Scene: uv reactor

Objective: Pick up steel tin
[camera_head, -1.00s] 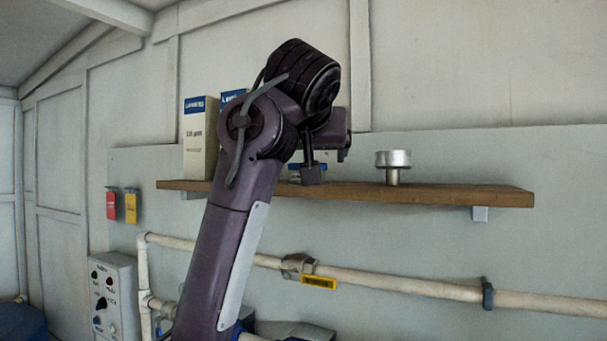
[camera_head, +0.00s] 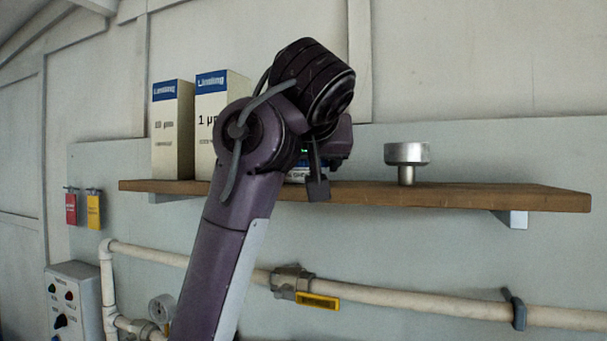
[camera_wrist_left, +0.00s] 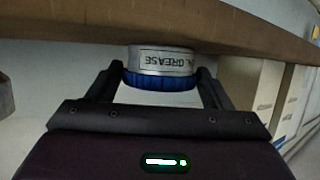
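The steel tin (camera_wrist_left: 162,62) has a blue lid and a pale label reading "GREASE". It appears upside down in the left wrist view, against the shelf (camera_wrist_left: 250,30). In the head view only a small part of the tin (camera_head: 297,174) shows on the shelf (camera_head: 450,195), mostly hidden by my left arm. My left gripper (camera_wrist_left: 162,72) is open, with its fingertips on either side of the tin. I cannot tell whether they touch it. In the head view a dark finger of my left gripper (camera_head: 312,178) hangs in front of the shelf. My right gripper is out of view.
Two white boxes with blue tops (camera_head: 172,130) (camera_head: 217,98) stand on the shelf at the left. A metal cup on a stem (camera_head: 407,155) stands right of the tin.

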